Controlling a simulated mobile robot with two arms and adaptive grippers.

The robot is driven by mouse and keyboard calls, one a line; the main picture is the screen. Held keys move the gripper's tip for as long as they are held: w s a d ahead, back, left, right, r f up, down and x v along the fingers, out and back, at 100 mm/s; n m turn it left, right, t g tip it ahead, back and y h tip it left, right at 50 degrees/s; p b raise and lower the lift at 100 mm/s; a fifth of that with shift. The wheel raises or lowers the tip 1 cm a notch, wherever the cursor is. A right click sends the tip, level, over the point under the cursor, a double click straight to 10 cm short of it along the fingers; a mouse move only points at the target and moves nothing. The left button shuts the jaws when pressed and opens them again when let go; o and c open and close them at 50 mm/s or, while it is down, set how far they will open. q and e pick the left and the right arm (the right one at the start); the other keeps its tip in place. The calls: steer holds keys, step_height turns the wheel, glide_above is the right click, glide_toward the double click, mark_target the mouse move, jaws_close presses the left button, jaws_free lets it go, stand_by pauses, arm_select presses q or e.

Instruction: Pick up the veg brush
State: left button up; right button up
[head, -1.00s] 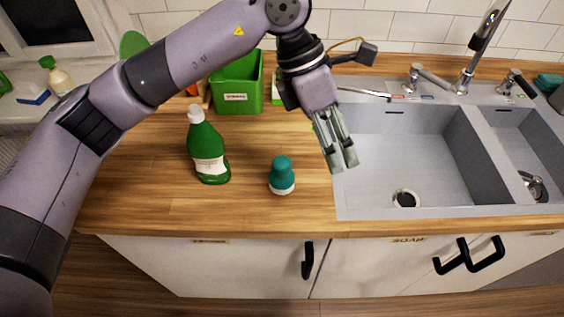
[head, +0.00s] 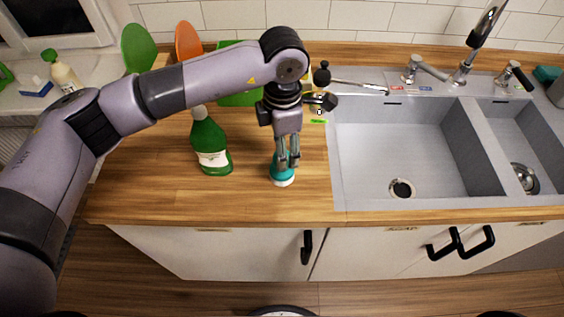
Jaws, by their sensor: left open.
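The veg brush (head: 282,177) is a small teal piece with a white base, standing upright on the wooden counter between the green bottle and the sink. My left gripper (head: 288,164) is open and points down at the brush's top. Its fingers overlap the upper part of the brush in the head view and hide some of it. I cannot tell whether they touch it. My right gripper is not in view.
A green bottle (head: 211,148) with a white cap stands left of the brush. A grey sink (head: 400,150) is to the right. A green box (head: 240,98) is partly hidden behind my arm. The counter front (head: 200,205) is clear.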

arm_select(q)
step_height(320, 180, down, 5)
steer(key=p, duration=0.3)
steer(key=shift+r, duration=0.1)
steer(key=shift+w+f, duration=0.1)
steer(key=shift+f, duration=0.25)
steer(key=shift+c, duration=0.3)
steer(key=c, duration=1.2)
